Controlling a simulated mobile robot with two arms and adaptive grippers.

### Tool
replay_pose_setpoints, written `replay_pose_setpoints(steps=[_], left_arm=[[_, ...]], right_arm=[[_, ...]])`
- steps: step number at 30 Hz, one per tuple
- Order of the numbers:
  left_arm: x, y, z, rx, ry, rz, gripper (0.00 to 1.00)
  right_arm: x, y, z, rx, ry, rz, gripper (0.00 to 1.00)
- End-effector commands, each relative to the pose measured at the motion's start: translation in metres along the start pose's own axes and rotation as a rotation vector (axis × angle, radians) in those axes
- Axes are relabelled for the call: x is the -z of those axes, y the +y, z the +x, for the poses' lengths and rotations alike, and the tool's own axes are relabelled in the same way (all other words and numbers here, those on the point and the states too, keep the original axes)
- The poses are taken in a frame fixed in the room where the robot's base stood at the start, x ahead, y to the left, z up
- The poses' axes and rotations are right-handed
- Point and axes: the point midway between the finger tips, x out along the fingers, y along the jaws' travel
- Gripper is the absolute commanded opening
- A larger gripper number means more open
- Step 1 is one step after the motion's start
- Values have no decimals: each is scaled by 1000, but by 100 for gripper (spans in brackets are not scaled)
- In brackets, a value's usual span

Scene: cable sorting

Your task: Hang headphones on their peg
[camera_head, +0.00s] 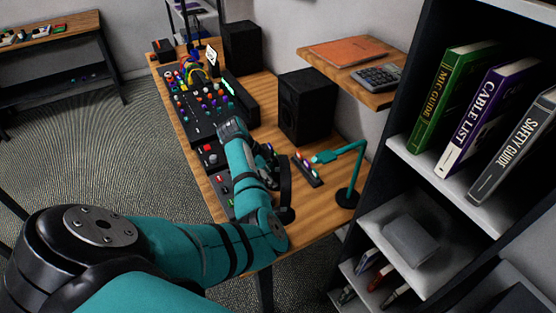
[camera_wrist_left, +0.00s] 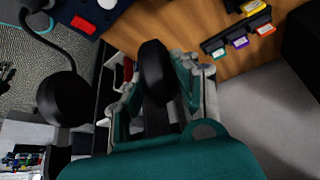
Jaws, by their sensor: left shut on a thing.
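My left gripper (camera_wrist_left: 158,85) is shut on the black headphones, with one ear cup (camera_wrist_left: 154,72) between its fingers. The other ear cup (camera_wrist_left: 65,98) hangs free at the left of the wrist view, on its thin curved band. In the head view the dark headphones (camera_head: 286,182) show just right of my teal forearm, above the desk's right part. The gripper is mostly hidden there, around the far side of the forearm (camera_head: 268,155). A teal stand (camera_head: 350,175) with a bent arm and round black base stands right of them, apart. I cannot tell whether it is the peg. My right gripper is out of view.
The wooden desk (camera_head: 262,88) holds a mixer with coloured knobs (camera_head: 198,108), black speakers (camera_head: 307,105) and a strip of coloured blocks (camera_head: 307,170). A wall shelf (camera_head: 385,97) carries a calculator. A dark bookcase (camera_head: 400,150) borders the desk's right side.

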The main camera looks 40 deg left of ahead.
Motion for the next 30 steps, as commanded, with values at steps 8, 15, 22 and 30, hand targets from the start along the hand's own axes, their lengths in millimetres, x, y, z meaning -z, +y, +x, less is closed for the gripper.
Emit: replay_pose_setpoints(steps=[8,15,22,30], left_arm=[[25,-5,7,68,96,-110,0],[34,-10,14,68,94,-107,0],[45,-15,21,68,93,-105,0],[57,-21,29,68,93,-105,0]], right_arm=[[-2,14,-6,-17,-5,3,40],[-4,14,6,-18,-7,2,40],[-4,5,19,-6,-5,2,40],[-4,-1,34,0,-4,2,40]])
